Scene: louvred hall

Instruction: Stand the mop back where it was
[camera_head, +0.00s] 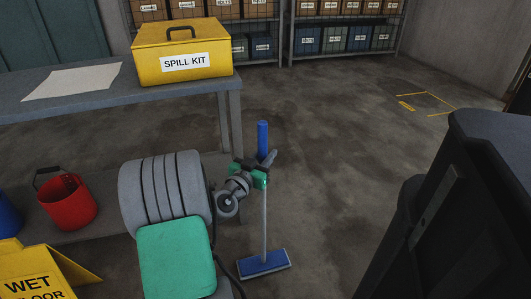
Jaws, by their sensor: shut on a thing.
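The mop has a blue grip (263,140) at its top, a thin grey pole and a flat blue head (263,264). It is close to upright, near the right end of the workbench. My gripper (261,174) is shut on the mop just below the blue grip. I cannot tell whether the mop's head touches the floor. A yellow outline (429,93) with a small yellow label is marked on the floor at the back right, and no object stands inside it.
The workbench (190,95) carries a yellow spill kit (150,65) and paper. A red bucket (68,203) and yellow wet floor sign (40,275) are at left. Shelving (285,35) lines the back. A dark bulky object (480,190) blocks the right front. Floor between is clear.

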